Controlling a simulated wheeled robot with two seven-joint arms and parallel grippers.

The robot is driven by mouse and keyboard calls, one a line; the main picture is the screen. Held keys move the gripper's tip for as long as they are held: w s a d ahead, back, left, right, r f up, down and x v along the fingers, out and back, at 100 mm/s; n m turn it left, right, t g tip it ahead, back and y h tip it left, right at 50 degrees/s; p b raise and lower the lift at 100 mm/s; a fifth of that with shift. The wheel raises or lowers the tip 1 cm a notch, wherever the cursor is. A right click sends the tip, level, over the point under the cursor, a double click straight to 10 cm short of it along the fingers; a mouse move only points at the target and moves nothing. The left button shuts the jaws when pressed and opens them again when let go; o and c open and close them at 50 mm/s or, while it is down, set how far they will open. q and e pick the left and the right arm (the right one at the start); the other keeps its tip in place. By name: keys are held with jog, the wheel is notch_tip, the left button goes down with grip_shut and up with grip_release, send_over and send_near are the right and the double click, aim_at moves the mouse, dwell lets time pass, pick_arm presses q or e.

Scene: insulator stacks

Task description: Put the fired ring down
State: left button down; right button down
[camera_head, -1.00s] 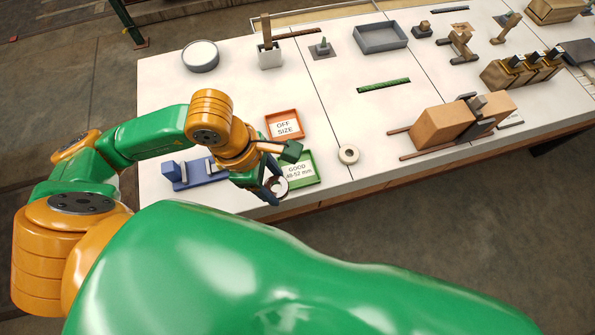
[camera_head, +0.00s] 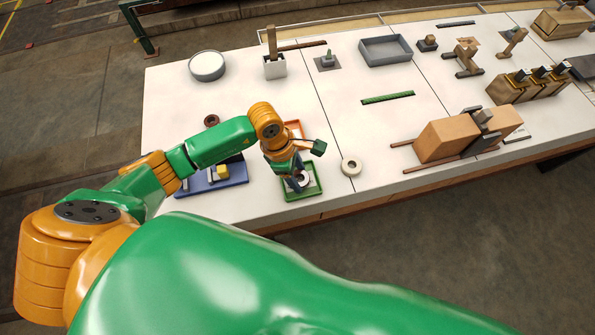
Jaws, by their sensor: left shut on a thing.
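My left gripper (camera_head: 297,183) reaches down over the green tray (camera_head: 287,197) near the table's front edge. It is shut on a pale ring (camera_head: 305,178), which is partly hidden by the fingers. The ring is within the tray's outline; I cannot tell whether it touches the tray floor. The orange tray (camera_head: 294,126) behind is mostly hidden by my wrist. Another pale ring (camera_head: 351,166) lies flat on the table to the right of the green tray. My right gripper is not in view.
A blue fixture (camera_head: 232,177) stands left of the green tray, partly behind my arm. A small brown ring (camera_head: 211,120) lies behind my forearm. A round grey dish (camera_head: 207,66) and a grey tray (camera_head: 385,50) stand farther back. Table around the green strip (camera_head: 388,97) is clear.

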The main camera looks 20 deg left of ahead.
pick_arm(q)
jog(key=shift+f, duration=0.25)
jog(key=shift+c, duration=2.2)
grip_release()
jog(key=shift+r, duration=0.1)
jog(key=shift+r, duration=0.3)
jog(key=shift+a+r, duration=0.15)
jog(key=shift+r, duration=0.2)
jog(key=b+v, duration=0.1)
jog(key=v, duration=1)
